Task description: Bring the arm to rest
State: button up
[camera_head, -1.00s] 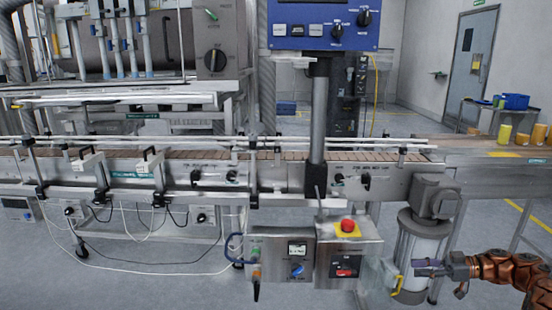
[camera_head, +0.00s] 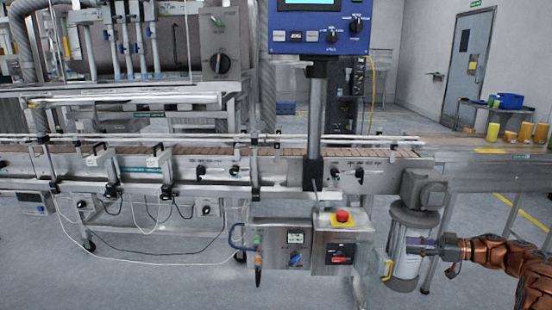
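My arm, in copper-brown segments, reaches in from the right edge at the lower right. My gripper (camera_head: 420,246) is at its left end, pointing left, in front of the grey motor cylinder (camera_head: 403,268) under the conveyor's right end. Nothing shows held in it. The fingers are too small and seen too much from the side to tell whether they are open or shut.
The conveyor (camera_head: 220,170) runs across the middle. A control box with a red emergency button (camera_head: 342,215) hangs left of my gripper. A blue panel (camera_head: 318,30) stands above on a post. Grey floor (camera_head: 480,215) is open behind the arm.

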jog(key=w+r+m+t+h+p, duration=0.25)
jog(key=w+r+t, duration=0.2)
jog(key=r, duration=0.65)
jog(key=w+r+m+t+h+p, duration=0.2)
jog(key=w+r+t+h, duration=0.15)
jog(key=w+r, duration=0.45)
jog(key=w+r+m+t+h+p, duration=0.3)
jog(key=r+h, duration=0.1)
jog(key=r, duration=0.9)
jog(key=s+d+r+m+h+p, duration=0.2)
jog(key=s+r+m+h+p, duration=0.15)
jog(key=r+h, duration=0.25)
jog(key=s+a+f+m+g+p, duration=0.1)
jog(key=s+a+f+g+p, duration=0.3)
jog(key=s, duration=1.6)
jog(key=s+a+f+g+p, duration=0.4)
jog(key=s+a+g, duration=0.4)
jog(key=s+a, duration=0.5)
jog(key=s+a+f+m+g+y+p, duration=0.1)
jog(key=s+a+f+g+p, duration=0.2)
jog(key=s, duration=2.6)
jog(key=a+g, duration=0.4)
jog(key=a, duration=0.2)
jog(key=shift+f+m+p, duration=0.3)
jog(key=shift+f+p, duration=0.1)
jog(key=shift+d, duration=0.15)
